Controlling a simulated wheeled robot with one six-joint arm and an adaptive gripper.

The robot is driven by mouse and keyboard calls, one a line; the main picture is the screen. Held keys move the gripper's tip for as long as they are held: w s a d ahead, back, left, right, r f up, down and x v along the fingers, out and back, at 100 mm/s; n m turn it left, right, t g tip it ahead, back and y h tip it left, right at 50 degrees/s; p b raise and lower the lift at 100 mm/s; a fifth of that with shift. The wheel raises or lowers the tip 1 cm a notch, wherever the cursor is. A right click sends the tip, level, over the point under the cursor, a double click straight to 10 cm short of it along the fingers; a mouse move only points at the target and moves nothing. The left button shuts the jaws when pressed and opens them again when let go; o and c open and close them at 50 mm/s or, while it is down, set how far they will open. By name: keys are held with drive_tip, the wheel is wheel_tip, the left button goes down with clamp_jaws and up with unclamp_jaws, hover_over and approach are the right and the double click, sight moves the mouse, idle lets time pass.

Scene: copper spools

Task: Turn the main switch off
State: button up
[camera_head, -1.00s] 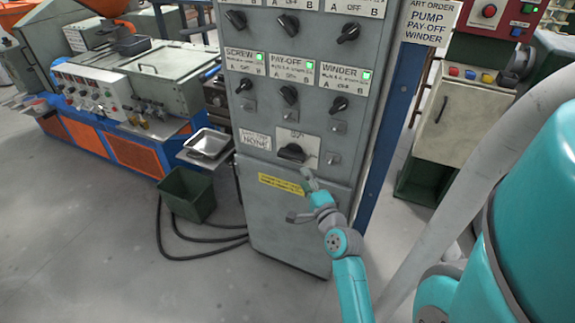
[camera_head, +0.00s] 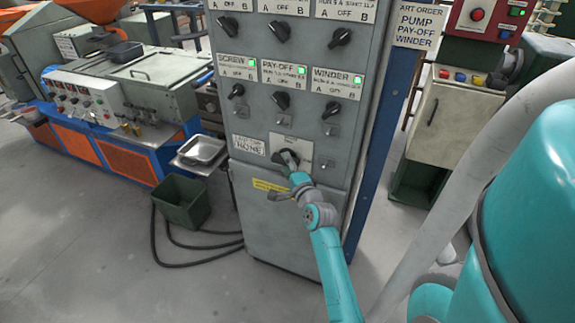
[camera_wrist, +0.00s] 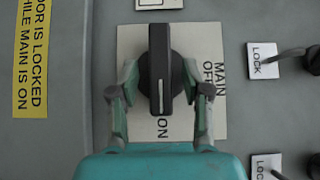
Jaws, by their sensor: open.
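The main switch is a black rotary knob (camera_wrist: 160,70) on a pale plate (camera_wrist: 207,45) marked MAIN, OFF and ON in the wrist view. Its long grip runs up and down in that view, with the lower end toward ON. My gripper (camera_wrist: 160,88) is open, one finger on each side of the knob; I cannot tell whether they touch it. In the head view my gripper (camera_head: 288,160) is at the switch on the grey cabinet (camera_head: 275,225) and hides most of the knob.
Selector knobs with green-lit labels, such as the pay-off knob (camera_head: 281,101), sit above the switch. A yellow locked-door label (camera_wrist: 31,60) and LOCK plates (camera_wrist: 263,60) flank it. A dark green bin (camera_head: 181,201) and black cables stand left of the cabinet.

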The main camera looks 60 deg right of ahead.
drive_tip(key=shift+c, duration=0.3)
clamp_jaws()
drive_tip(key=shift+r, duration=0.1)
drive_tip(key=n+g, duration=0.1)
drive_tip(key=n+g+y, duration=0.1)
drive_tip(key=shift+r+n, duration=0.3)
drive_tip(key=n+g, duration=0.1)
drive_tip(key=n+g+y, duration=0.1)
drive_tip(key=g, duration=0.2)
drive_tip(key=shift+w+r+n+y, duration=0.25)
drive_tip(key=shift+w+n+y, duration=0.05)
drive_tip(key=shift+n, duration=0.1)
drive_tip(key=g, duration=0.1)
drive_tip(key=n+g, duration=0.2)
drive_tip(key=shift+w+r+g, duration=0.1)
drive_tip(key=shift+w+g, duration=0.15)
drive_tip(key=shift+g, duration=0.05)
drive_tip(key=shift+w+a+n+g, duration=0.15)
drive_tip(key=shift+n+g, duration=0.65)
drive_tip(key=shift+g, duration=0.8)
